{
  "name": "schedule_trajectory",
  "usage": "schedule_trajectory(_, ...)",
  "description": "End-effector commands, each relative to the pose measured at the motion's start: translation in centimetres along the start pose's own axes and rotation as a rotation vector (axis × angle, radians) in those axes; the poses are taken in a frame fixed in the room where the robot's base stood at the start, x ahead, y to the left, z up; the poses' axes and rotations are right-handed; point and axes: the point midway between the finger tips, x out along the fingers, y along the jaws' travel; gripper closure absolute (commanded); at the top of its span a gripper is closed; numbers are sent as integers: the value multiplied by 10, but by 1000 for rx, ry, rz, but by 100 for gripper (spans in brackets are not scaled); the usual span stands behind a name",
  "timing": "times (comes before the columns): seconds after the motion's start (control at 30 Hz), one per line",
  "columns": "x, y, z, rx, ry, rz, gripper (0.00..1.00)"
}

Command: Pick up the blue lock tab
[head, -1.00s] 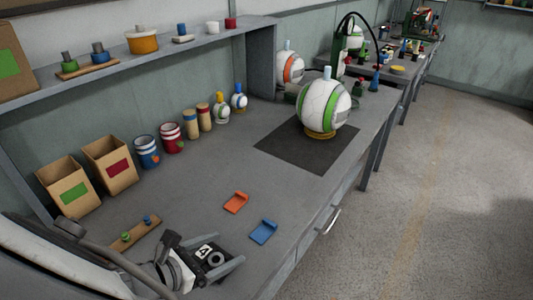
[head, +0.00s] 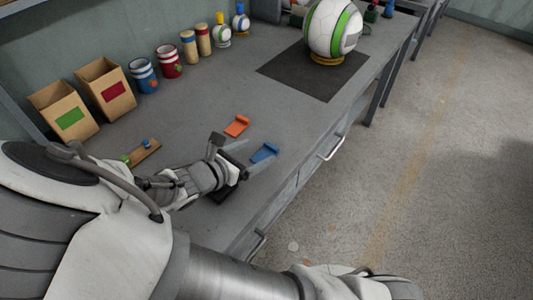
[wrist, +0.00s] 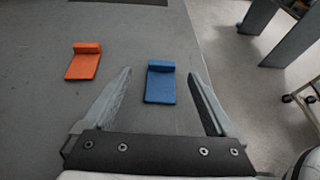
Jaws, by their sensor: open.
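The blue lock tab (head: 264,152) lies flat on the grey workbench near its front edge. In the wrist view the blue lock tab (wrist: 160,84) sits ahead of my gripper (wrist: 160,92), between the lines of its two spread fingers and closer to the right one. My gripper (head: 253,156) is open and empty, just short of the tab in the head view, where the arm partly hides the jaws. I cannot tell the gripper's exact height above the bench.
An orange tab (head: 237,126) lies left of the blue one; it also shows in the wrist view (wrist: 84,62). A wooden strip with pegs (head: 143,152) lies by my arm. Boxes, cans and bottles line the wall. A ball (head: 330,28) stands on a dark mat (head: 300,80).

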Motion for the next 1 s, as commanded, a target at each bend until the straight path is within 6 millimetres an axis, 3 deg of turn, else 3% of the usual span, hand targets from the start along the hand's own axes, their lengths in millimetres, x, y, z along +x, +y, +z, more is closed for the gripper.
schedule_trajectory(0.3,44,-4,-6,-1,-2,-2,9)
schedule_trajectory(0.63,50,-3,-4,0,0,0,9)
schedule_trajectory(1.0,50,-3,-4,0,0,0,75)
